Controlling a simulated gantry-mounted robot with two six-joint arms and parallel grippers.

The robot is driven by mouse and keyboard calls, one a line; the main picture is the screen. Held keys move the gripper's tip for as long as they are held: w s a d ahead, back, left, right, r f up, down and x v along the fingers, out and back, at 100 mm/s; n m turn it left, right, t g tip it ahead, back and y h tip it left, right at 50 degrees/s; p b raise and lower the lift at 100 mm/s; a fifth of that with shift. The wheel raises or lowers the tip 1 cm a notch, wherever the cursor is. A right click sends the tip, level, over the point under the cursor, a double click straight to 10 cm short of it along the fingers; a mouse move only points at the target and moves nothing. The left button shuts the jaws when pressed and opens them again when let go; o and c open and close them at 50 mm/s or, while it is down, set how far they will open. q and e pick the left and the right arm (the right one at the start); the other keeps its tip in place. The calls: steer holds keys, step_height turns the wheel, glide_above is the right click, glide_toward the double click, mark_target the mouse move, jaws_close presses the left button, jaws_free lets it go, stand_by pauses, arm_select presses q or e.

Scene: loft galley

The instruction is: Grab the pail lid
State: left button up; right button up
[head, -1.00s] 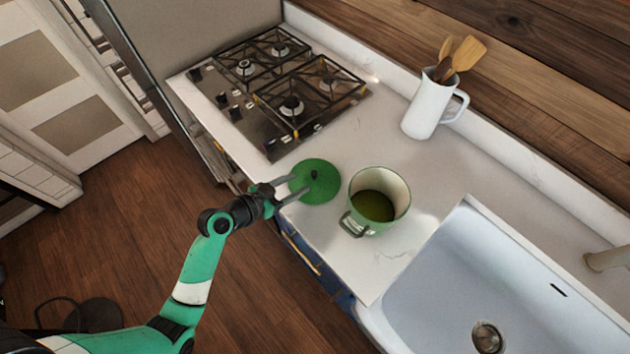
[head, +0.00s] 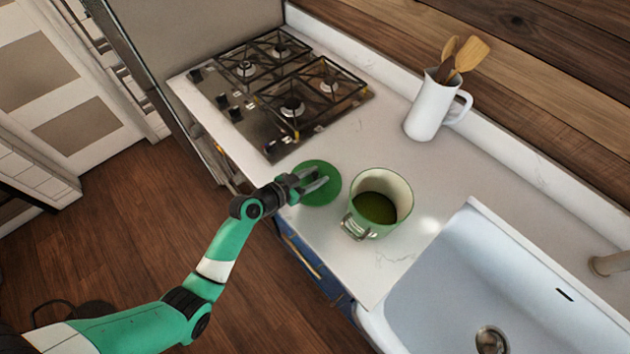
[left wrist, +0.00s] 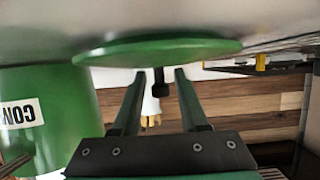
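The pail lid (head: 326,194) is a flat green disc lying on the white counter near its front edge. In the left wrist view the lid (left wrist: 160,50) appears upside down, with its dark knob (left wrist: 159,85) between my fingers. My left gripper (head: 322,175) is open over the lid, one finger on each side of the knob; a gap shows on both sides in the left wrist view (left wrist: 158,80). The green pail (head: 368,222) stands open to the right of the lid, its inside pale with a green bottom. My right gripper is not in view.
A gas hob (head: 290,100) lies behind and left of the lid. A white jug (head: 426,110) with wooden utensils stands at the back. A white sink (head: 440,290) is at the right. The counter between hob, jug and pail is clear.

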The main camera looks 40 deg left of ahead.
arm_select(q)
jaws_close()
steer(key=shift+r, duration=0.1)
step_height(320, 180, up, 11)
steer(key=p, duration=0.4)
step_height(320, 180, up, 6)
steer(key=p, duration=0.5)
glide_above(315, 174)
steer(key=shift+r+p, duration=0.4)
steer(key=shift+p, duration=0.15)
